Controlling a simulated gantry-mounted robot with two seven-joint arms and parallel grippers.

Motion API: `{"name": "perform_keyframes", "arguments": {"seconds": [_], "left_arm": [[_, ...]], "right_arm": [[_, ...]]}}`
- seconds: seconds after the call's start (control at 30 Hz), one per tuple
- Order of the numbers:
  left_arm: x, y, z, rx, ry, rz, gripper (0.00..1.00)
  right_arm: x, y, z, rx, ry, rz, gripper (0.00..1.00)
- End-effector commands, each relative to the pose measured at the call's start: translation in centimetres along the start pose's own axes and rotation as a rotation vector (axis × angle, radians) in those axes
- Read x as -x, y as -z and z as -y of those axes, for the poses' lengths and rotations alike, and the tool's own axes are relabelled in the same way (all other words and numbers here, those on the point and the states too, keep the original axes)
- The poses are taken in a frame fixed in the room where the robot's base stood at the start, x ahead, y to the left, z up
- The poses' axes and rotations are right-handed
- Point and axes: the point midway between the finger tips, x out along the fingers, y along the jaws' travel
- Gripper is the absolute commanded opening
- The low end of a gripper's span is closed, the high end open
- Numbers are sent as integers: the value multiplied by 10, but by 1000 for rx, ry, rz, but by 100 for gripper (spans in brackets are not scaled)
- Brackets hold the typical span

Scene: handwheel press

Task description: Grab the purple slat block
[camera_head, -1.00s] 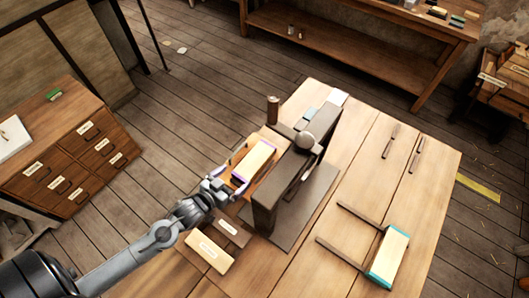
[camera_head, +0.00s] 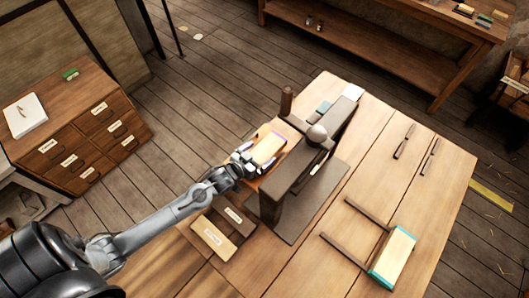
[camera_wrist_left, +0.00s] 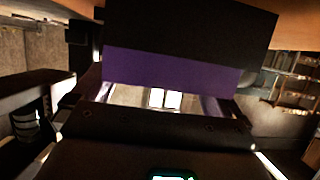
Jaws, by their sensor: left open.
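The purple slat block (camera_head: 268,150) has a pale top with purple edges and lies on the table, left of the dark press (camera_head: 284,190). In the left wrist view its purple band (camera_wrist_left: 172,73) and dark face fill the upper middle. My left gripper (camera_head: 246,160) is open at the block's near left end, with its fingers very close to it. In the left wrist view the fingers show at both sides below the purple band; whether they touch the block I cannot tell. My right gripper is not in view.
The press stands just right of the block, with a round knob (camera_head: 317,133) on top. Brown labelled slats (camera_head: 222,225) lie nearer on the table. A teal-edged block (camera_head: 393,257) and dark-handled tools (camera_head: 404,142) lie at the right.

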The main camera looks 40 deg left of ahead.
Motion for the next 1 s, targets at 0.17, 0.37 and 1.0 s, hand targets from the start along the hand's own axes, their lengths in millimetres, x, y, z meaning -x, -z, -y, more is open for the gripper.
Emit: {"name": "perform_keyframes", "arguments": {"seconds": [0.17,0.37,1.0], "left_arm": [[-12,0,0,-1,0,1,100],[-12,-1,0,-1,0,1,100],[-12,1,0,-2,0,-2,38]], "right_arm": [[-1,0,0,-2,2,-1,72],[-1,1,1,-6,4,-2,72],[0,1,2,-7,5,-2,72]]}}
